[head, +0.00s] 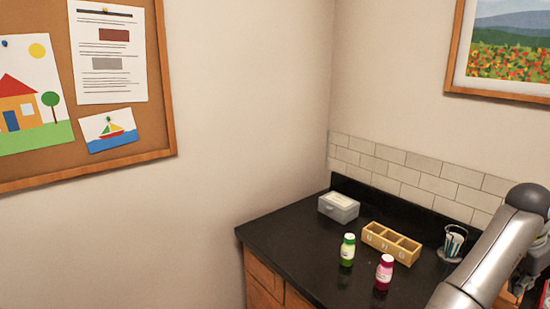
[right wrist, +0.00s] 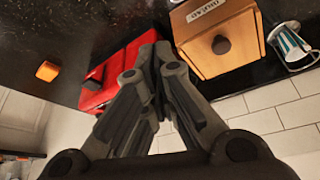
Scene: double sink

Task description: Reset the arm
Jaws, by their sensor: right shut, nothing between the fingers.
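My right arm (head: 490,260) comes in at the lower right of the head view, over the right end of the black counter (head: 290,245). In the right wrist view my right gripper (right wrist: 155,60) is shut, its fingertips together with nothing between them. It points toward a red object (right wrist: 115,75) and a wooden box with a dark knob (right wrist: 215,45); I cannot tell if it touches either. My left gripper is not in view.
On the counter are a grey box (head: 339,208), a green bottle (head: 347,250), a pink bottle (head: 384,272), a wooden compartment tray (head: 391,243) and a glass holder (head: 453,243). An orange block (right wrist: 47,72) shows in the wrist view. The counter's left part is clear.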

